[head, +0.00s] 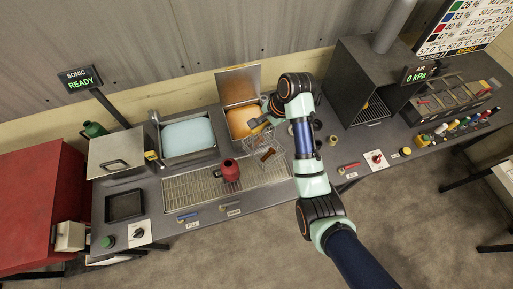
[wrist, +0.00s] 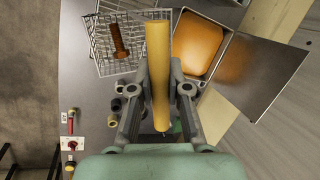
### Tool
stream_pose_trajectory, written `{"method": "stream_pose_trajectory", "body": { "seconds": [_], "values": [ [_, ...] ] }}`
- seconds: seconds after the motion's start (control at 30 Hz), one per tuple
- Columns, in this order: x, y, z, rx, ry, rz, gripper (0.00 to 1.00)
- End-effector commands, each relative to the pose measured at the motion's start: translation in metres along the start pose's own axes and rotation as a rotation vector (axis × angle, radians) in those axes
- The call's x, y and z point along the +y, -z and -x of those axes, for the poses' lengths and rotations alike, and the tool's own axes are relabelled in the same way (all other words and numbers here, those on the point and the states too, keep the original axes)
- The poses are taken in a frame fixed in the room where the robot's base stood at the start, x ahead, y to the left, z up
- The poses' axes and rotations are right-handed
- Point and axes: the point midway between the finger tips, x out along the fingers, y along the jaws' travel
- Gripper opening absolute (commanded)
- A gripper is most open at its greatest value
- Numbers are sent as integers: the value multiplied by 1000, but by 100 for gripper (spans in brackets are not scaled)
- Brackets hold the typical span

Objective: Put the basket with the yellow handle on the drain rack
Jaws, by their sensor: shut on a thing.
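The wire basket (head: 266,150) appears in front of the orange-filled tank, over the right end of the drain rack (head: 190,193). In the wrist view the basket (wrist: 103,42) holds a rusty brown part (wrist: 120,40). Its yellow handle (wrist: 157,60) runs between my fingers, and my gripper (wrist: 159,88) is shut on it. In the head view the handle (head: 258,122) shows beside my gripper (head: 266,110). I cannot tell whether the basket touches the rack or hangs above it.
A red can (head: 230,170) stands on the rack left of the basket. The orange-filled tank (head: 241,123) has its lid (head: 238,84) raised behind it. A blue-filled tank (head: 188,138) is to the left. A dark cabinet (head: 352,88) stands right of my arm.

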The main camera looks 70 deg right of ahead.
Motion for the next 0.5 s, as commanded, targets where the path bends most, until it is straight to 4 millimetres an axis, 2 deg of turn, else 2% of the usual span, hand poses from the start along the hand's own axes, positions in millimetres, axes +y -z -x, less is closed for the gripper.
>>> {"method": "stream_pose_trajectory", "body": {
  "seconds": [0.1,0.3,0.4,0.5],
  "values": [
    [12,5,-34,-1,-3,0,0],
    [29,13,-86,0,-2,0,0],
    [34,15,-101,1,0,1,0],
    [36,17,-108,1,1,1,0]
  ]
}}
